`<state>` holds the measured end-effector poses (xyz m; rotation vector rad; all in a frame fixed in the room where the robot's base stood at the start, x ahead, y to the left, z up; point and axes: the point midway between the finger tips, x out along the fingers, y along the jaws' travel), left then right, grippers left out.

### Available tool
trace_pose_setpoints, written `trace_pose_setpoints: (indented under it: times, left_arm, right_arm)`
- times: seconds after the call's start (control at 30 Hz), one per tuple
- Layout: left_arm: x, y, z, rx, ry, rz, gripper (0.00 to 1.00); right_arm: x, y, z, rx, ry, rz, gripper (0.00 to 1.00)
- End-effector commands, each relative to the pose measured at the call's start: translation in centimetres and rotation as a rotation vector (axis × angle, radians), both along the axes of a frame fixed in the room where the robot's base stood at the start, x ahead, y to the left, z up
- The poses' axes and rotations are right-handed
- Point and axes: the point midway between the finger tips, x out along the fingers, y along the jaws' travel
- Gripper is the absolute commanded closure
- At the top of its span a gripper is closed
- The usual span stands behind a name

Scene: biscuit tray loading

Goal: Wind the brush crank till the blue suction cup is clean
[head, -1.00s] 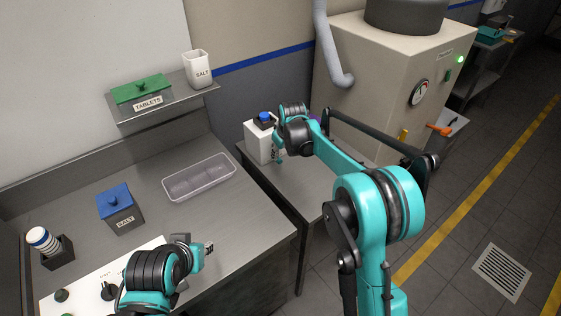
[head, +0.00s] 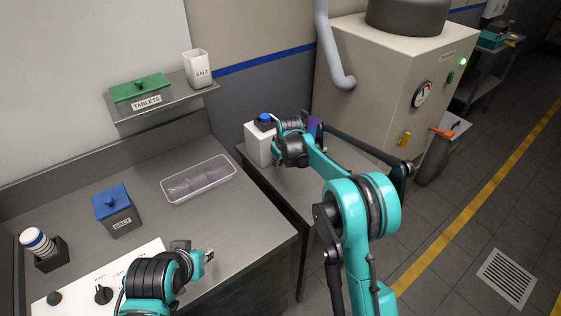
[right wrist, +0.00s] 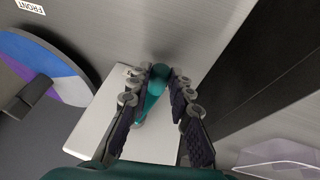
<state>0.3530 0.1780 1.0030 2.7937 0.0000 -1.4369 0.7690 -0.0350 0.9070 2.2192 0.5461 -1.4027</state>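My right gripper (right wrist: 166,76) is beside the box. In the right wrist view its fingers close on a teal crank handle (right wrist: 153,94), with the white box (right wrist: 100,118) just behind. In the head view, my right arm hides the crank. My left gripper (head: 209,256) hangs over the front of the left counter, away from the box; its fingers are too small to read.
A clear tray (head: 199,185), a blue-lidded salt box (head: 120,217) and a cup holder (head: 50,255) stand on the left counter. A shelf above holds a green-lidded tablets box (head: 141,89) and a salt cup (head: 199,68). A large beige machine (head: 375,85) stands behind my right arm.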

Motion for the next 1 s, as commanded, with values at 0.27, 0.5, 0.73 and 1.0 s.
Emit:
trace_pose_setpoints:
  times: [0.27, 0.5, 0.73, 1.0]
  left_arm:
    - [0.0, 0.0, 0.0, 0.0, 0.0, 0.0, 0.72]
    - [0.0, 0.0, 0.7, 0.0, 0.0, 0.0, 0.72]
    - [0.0, 0.0, 1.8, 0.0, 0.0, 0.0, 0.72]
    - [0.0, 0.0, 2.6, 0.0, 0.0, 0.0, 0.72]
  right_arm:
    - [0.0, 0.0, 0.0, 0.004, 0.003, 0.0, 1.0]
    - [-0.1, 0.1, 0.3, 0.066, 0.044, -0.002, 1.0]
    - [-0.2, 0.2, 0.6, 0.198, 0.132, -0.003, 1.0]
    - [-0.3, 0.5, 1.0, 0.362, 0.242, -0.001, 1.0]
